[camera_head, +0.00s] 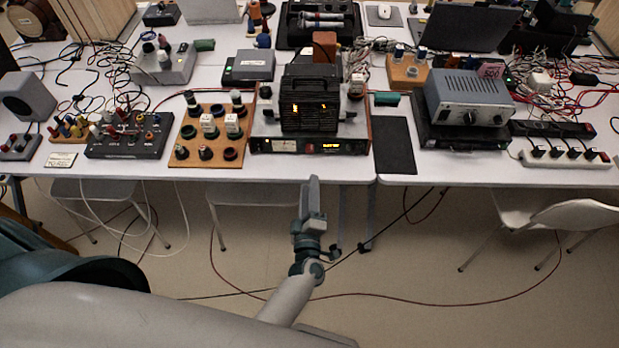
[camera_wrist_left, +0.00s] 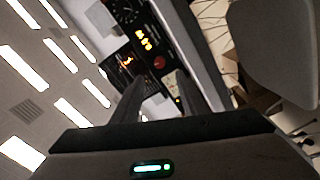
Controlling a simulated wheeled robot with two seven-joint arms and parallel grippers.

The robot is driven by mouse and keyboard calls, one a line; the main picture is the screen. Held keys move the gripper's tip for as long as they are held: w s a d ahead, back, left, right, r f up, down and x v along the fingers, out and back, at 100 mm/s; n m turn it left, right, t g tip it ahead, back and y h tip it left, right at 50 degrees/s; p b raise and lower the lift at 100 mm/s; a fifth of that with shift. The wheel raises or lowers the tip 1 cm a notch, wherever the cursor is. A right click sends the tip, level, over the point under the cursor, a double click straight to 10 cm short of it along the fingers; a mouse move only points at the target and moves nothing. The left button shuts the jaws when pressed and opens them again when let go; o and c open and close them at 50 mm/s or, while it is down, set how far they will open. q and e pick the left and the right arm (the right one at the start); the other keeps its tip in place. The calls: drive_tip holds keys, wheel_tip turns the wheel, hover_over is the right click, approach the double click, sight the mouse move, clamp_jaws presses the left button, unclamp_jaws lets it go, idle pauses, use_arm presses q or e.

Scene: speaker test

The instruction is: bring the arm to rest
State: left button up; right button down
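My left gripper (camera_head: 313,186) is in front of the near table edge in the head view, pointing toward the table, above the floor. In the left wrist view my left gripper (camera_wrist_left: 160,76) shows two dark fingers spread apart with nothing held between them. The black device with lit yellow displays (camera_head: 309,104) stands on the table beyond the gripper. Lit displays also show past the fingers in the wrist view. My right gripper is in neither view.
The white table (camera_head: 340,171) is crowded with electronics. A wooden board with round sockets (camera_head: 188,131), a grey power supply (camera_head: 468,98) and a white power strip (camera_head: 566,157) stand near its front. White chairs (camera_head: 575,215) stand at right. Cables lie on the open floor.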

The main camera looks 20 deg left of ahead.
use_arm(q)
drive_tip(key=shift+s, duration=0.2)
idle(0.5)
drive_tip(key=s+d+f+m+g+h+b, duration=0.15)
drive_tip(key=s+f+m+g, duration=0.35)
drive_tip(key=f, duration=0.6)
drive_tip(key=s+f+m+h+b, duration=0.1)
drive_tip(key=s+f+m+h, duration=0.2)
drive_tip(key=s+f, duration=0.65)
drive_tip(key=s+f+m+g+h+b, duration=0.1)
drive_tip(key=s+f+m+g+h, duration=0.3)
drive_tip(key=f, duration=0.8)
drive_tip(key=s+a+f+m+g+y+b, duration=0.1)
drive_tip(key=s+a+f+m+g, duration=0.1)
drive_tip(key=s+f, duration=0.3)
drive_tip(key=s+a+f+m+g+y, duration=0.1)
drive_tip(key=s+a+f+m+g, duration=0.1)
drive_tip(key=s, duration=1.2)
drive_tip(key=s+a+f+m+g+y+b, duration=0.1)
drive_tip(key=s+a+f+m+g, duration=0.1)
drive_tip(key=s+a+f, duration=0.5)
drive_tip(key=s+g, duration=0.1)
drive_tip(key=s, duration=0.2)
drive_tip(key=shift+a+f+m+b, duration=0.25)
drive_tip(key=shift+f+m+b, duration=0.05)
drive_tip(key=shift+f+m, duration=0.1)
drive_tip(key=shift+y, duration=0.25)
